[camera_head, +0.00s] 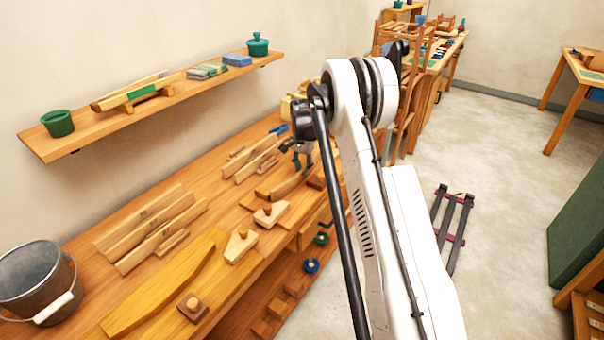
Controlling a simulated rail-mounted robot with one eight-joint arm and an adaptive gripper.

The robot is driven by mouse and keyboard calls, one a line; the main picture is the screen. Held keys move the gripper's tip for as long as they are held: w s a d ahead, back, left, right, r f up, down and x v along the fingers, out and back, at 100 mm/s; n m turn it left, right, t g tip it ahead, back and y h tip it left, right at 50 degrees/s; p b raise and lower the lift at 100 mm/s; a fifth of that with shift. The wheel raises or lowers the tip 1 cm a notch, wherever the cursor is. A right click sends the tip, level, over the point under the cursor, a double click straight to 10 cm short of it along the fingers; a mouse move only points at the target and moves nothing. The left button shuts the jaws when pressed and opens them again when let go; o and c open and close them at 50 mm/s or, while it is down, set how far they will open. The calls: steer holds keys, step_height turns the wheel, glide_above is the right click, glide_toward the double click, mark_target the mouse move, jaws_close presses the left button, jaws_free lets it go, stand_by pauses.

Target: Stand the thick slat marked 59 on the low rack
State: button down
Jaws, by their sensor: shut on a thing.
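My gripper (300,165) is small and dark, low over the far part of the workbench. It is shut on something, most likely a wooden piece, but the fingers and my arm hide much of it. Several pale slats (250,157) stand in a group just left of it. Another group of longer, thicker slats (155,222) stands side by side nearer, at the bench's wall side. I cannot read the number 59 on any slat. I cannot tell which support is the low rack; a dark slatted frame (453,230) lies on the floor at right.
The workbench (85,290) also bears a metal bucket (38,280), a long yellow board (165,285) and wooden tools with knobs (241,245). A wall shelf (95,132) holds green pots and a small stand. The bench's front edge has shelves below. My arm blocks the right-centre.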

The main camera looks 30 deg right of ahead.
mark_target(302, 169)
step_height(302, 169, up, 13)
steer(key=p, duration=0.2)
steer(key=shift+p, duration=0.4)
stand_by(1.2)
